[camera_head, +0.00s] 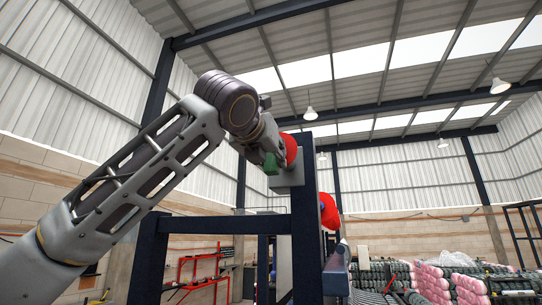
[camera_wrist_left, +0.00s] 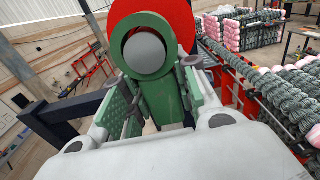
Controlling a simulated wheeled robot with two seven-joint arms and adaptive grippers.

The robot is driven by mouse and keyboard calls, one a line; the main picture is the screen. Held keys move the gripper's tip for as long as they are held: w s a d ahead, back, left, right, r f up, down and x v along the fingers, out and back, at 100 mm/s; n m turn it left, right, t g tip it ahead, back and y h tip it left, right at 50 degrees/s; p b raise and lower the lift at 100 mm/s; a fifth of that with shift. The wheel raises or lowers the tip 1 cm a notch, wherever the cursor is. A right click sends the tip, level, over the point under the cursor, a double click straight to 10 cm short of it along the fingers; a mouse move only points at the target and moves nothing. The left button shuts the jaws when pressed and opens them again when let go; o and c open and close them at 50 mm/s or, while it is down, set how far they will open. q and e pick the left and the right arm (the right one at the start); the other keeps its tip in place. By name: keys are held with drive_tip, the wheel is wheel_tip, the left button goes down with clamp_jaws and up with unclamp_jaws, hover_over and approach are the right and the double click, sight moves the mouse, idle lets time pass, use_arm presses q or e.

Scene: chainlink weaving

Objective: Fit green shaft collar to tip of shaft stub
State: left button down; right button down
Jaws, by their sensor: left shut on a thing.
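My left gripper (camera_head: 265,150) is raised at the side of a dark blue frame post and is shut on the green shaft collar (camera_head: 271,164). In the left wrist view the collar (camera_wrist_left: 127,30) is a thick green ring with a tab below, and the tab is between the green finger pads of the left gripper (camera_wrist_left: 160,95). The grey round end of the shaft stub (camera_wrist_left: 143,48) shows through the ring's hole. I cannot tell whether the ring is around the stub or just in front of it. A red disc (camera_wrist_left: 181,14) is behind the collar. My right gripper is out of view.
The dark blue post (camera_head: 303,235) and a lower beam (camera_head: 195,224) stand close below the left gripper. A second red part (camera_head: 329,211) is to the right of the post. Pink and dark green rolls (camera_head: 450,282) lie stacked at the right.

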use_arm(q)
drive_tip(key=shift+w, duration=0.1)
drive_tip(key=c, duration=1.5)
unclamp_jaws()
drive_tip(key=o, duration=0.5)
drive_tip(key=shift+w+d+f, duration=0.1)
drive_tip(key=shift+w+d, duration=0.05)
drive_tip(key=shift+w, duration=0.25)
drive_tip(key=v, duration=1.2)
